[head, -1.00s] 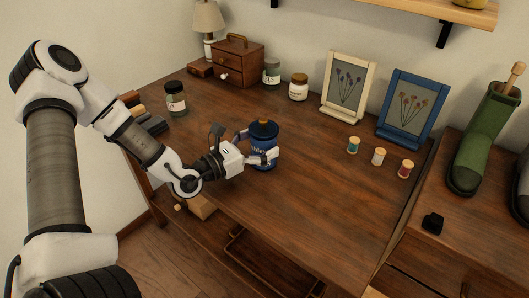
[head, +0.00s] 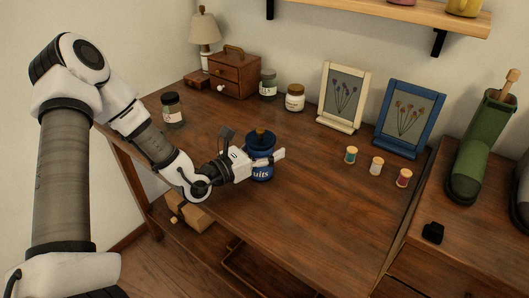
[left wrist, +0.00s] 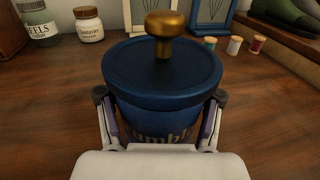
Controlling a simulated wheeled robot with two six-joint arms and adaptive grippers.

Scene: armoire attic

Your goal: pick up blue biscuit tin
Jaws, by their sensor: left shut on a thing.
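The blue biscuit tin (head: 262,172) stands upright on the wooden desk, with a blue lid and a brass knob. In the left wrist view the tin (left wrist: 162,82) fills the middle, with pale lettering partly hidden low on its front. My left gripper (head: 265,157) comes in from the left and is shut on the tin, one finger on each side of its body below the lid. Both fingers (left wrist: 158,112) show in the left wrist view. Whether the tin's base touches the desk I cannot tell. My right gripper is not in view.
Glass jars (head: 268,84) and a small wooden drawer box (head: 234,76) stand at the back. A cream frame (head: 342,98), a blue frame (head: 408,118) and three thread spools (head: 376,166) are to the right. A green boot (head: 480,150) stands on the right cabinet. The desk's front is clear.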

